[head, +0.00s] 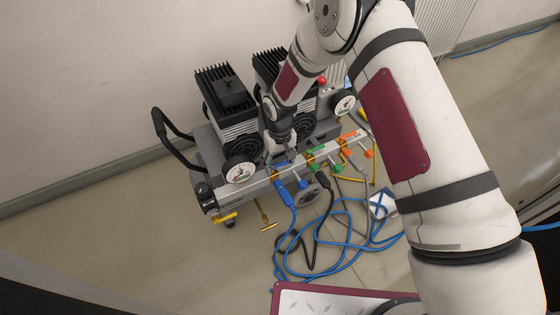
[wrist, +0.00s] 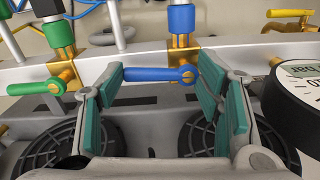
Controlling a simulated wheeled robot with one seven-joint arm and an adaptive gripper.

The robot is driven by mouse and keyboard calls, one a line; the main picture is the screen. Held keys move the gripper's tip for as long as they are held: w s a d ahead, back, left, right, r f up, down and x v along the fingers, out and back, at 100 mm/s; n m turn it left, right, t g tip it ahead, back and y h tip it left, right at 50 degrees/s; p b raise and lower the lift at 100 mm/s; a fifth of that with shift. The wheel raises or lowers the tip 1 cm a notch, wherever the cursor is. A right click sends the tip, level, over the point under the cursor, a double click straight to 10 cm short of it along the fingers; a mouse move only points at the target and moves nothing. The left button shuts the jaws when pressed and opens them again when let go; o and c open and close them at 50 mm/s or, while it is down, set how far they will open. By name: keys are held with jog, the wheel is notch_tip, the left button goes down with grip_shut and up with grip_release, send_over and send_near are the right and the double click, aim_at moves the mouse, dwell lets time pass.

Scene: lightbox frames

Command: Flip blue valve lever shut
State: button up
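The blue valve lever (wrist: 150,74) lies sideways along the silver manifold in the wrist view, its brass pivot at its right end. A brass valve body with a blue fitting (wrist: 181,18) stands beyond it. My gripper (wrist: 161,78) is open, with one green-padded finger near each end of the lever. The lever spans the gap between the fingers; I cannot tell whether either pad touches it. In the head view my gripper (head: 281,148) is over the manifold at the blue valve, and partly hides the lever.
A green lever (wrist: 35,88) is left of my gripper in the wrist view. A gauge (wrist: 300,90) is close on the right. In the head view, an orange-marked valve (head: 369,154) is farther right along the manifold (head: 232,198), and blue hoses (head: 345,250) lie on the floor.

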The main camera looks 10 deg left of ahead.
aim_at(280, 164)
jog(key=c, duration=0.4)
jog(key=shift+w+n+b, duration=0.15)
jog(key=shift+n+b, duration=0.15)
jog(key=shift+n, duration=0.3)
jog(key=o, duration=1.2)
jog(key=shift+c, duration=0.2)
notch_tip(280, 164, up, 12)
